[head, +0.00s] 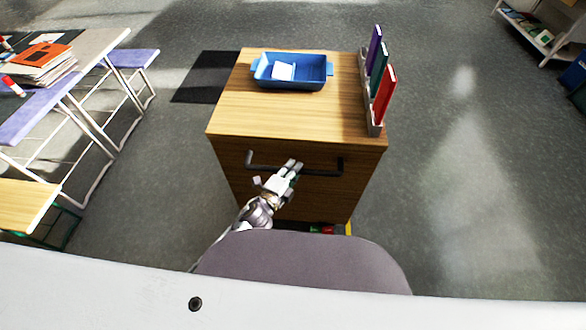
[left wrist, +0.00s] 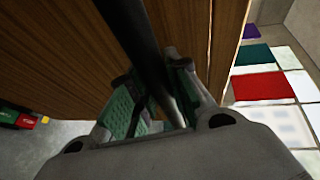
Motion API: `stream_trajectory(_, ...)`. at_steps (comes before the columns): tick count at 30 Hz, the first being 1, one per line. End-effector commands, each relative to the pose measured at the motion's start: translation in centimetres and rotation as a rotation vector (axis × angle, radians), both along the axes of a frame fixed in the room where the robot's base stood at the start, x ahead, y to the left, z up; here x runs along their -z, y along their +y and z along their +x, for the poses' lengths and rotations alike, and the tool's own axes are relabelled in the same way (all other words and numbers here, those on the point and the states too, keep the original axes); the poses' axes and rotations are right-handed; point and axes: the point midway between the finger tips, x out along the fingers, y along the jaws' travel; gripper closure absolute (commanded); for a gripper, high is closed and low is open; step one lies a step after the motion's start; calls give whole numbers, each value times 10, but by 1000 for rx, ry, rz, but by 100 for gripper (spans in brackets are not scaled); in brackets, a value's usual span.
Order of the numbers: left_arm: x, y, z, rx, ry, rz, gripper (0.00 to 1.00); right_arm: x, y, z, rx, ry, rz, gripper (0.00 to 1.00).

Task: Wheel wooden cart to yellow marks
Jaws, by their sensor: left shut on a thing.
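The wooden cart (head: 300,118) stands in front of me, with a dark bar handle (head: 322,172) across its near side. My left gripper (head: 292,170) is at the handle's middle. In the left wrist view its green-padded fingers (left wrist: 152,108) are shut around the dark handle bar (left wrist: 137,30), close to the wooden panel. My right gripper is out of view.
A blue tray (head: 313,84) with a white item and upright binders (head: 384,95) ride on the cart. A table (head: 95,50) and lilac stools (head: 135,58) stand left. A black mat (head: 205,78) lies beside the cart. Floor (head: 455,180) to the right is clear.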

Motion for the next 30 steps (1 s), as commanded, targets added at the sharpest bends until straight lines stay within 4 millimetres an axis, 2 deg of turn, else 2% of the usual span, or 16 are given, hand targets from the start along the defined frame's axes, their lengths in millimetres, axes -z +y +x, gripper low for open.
stream_trajectory(5, 1, 0, 0, -1, 2, 1, 100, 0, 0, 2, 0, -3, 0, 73)
stream_trajectory(6, 1, 0, 0, -1, 2, 1, 78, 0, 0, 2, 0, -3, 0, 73)
stream_trajectory(11, 1, 0, 0, -1, 1, 1, 59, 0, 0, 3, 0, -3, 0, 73)
stream_trajectory(23, -1, 0, 0, 0, 0, 1, 59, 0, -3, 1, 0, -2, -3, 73)
stream_trajectory(30, -12, 0, 1, 1, -3, 1, 59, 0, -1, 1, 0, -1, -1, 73)
